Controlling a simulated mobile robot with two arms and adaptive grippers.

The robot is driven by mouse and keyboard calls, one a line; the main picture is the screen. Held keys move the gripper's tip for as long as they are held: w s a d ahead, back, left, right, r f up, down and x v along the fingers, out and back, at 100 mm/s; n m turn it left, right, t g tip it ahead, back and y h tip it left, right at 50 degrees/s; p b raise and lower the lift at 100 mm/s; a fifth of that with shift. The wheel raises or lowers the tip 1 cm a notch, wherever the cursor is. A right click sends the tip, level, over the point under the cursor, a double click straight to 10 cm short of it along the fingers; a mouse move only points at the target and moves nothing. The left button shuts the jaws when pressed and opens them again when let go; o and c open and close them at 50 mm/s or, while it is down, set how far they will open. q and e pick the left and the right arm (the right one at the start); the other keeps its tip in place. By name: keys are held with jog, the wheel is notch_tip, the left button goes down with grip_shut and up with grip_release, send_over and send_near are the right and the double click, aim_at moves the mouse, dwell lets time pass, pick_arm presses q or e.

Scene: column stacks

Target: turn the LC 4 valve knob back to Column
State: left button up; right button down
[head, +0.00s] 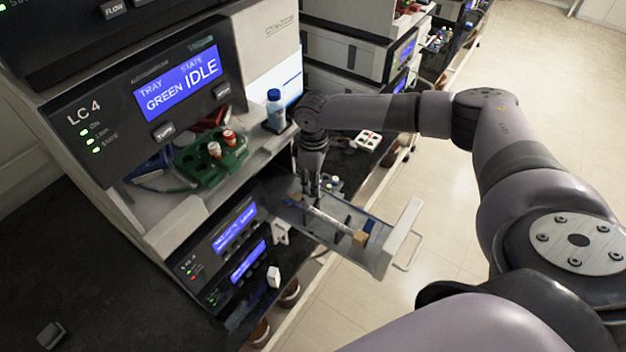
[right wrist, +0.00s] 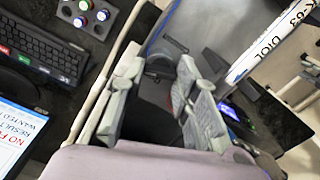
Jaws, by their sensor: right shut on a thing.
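The LC 4 stack shows its blue screen (head: 180,85) reading GREEN and IDLE. A column drawer (head: 378,262) is pulled out of the stack, with a pale column (head: 328,217) lying in it. My right gripper (head: 313,192) points down into the drawer's inner left end. In the right wrist view its fingers (right wrist: 160,85) are around a small dark grey round part, the valve knob (right wrist: 158,67), mostly hidden by the fingers. I cannot read the knob's position. The column (right wrist: 268,45), labelled DIOL, is at the upper right there. My left gripper is out of view.
A green vial rack (head: 218,168) and a blue-capped bottle (head: 274,112) stand on the ledge above the drawer. Two lower blue screens (head: 235,228) sit left of it. A keyboard (right wrist: 40,50) shows in the right wrist view. The floor to the right is clear.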

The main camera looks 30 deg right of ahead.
jog(key=m, duration=1.2)
jog(key=shift+m, duration=0.4)
jog(key=shift+w, duration=0.1)
jog(key=c, duration=1.2)
grip_release()
jog(key=shift+c, duration=0.2)
notch_tip(320, 180, up, 12)
jog(key=shift+f, duration=0.1)
